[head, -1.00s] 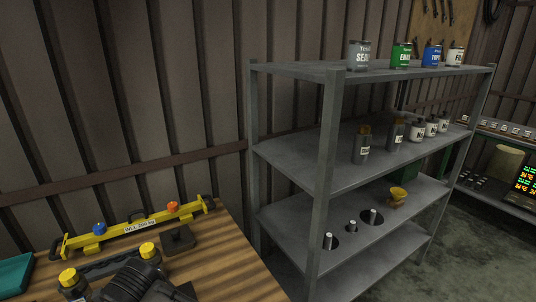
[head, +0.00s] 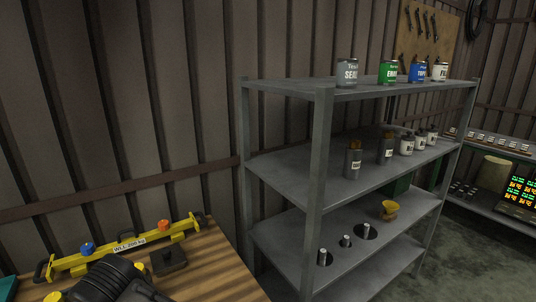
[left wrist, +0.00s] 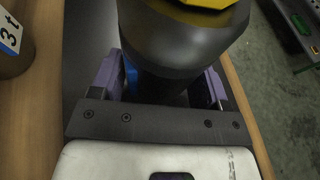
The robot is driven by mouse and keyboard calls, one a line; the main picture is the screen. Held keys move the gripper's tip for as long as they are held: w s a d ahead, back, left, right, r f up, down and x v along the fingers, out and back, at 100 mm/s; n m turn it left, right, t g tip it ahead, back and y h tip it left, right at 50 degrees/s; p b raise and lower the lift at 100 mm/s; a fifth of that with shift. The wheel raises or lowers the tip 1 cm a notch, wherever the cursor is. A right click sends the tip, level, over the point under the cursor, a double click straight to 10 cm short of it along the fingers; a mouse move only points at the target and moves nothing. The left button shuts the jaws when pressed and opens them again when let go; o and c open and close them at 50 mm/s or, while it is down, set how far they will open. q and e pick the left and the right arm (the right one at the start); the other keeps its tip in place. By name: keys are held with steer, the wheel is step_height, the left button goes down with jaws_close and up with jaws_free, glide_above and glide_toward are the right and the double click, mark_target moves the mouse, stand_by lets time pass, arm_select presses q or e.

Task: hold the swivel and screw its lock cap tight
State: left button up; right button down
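In the left wrist view a dark grey round swivel (left wrist: 178,45) with a yellow cap (left wrist: 203,12) on top stands between the fingers of my left gripper (left wrist: 163,88). The purple finger pads are wide apart, one on each side of the body; I cannot tell whether they touch it. Another dark body with a "3 t" label (left wrist: 10,42) stands at the left edge. In the head view my left arm's dark end covers the place around the gripper, and one yellow cap (head: 54,297) shows at the bottom left. My right gripper is not in view.
A yellow lifting beam (head: 160,238) with blue and orange knobs lies along the back of the wooden table (head: 225,265), behind a small dark block (head: 168,261). A grey metal shelf (head: 290,160) with cans and bottles stands to the right of the table.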

arm_select(q)
steer(key=o, duration=0.4)
steer(key=shift+r, duration=0.1)
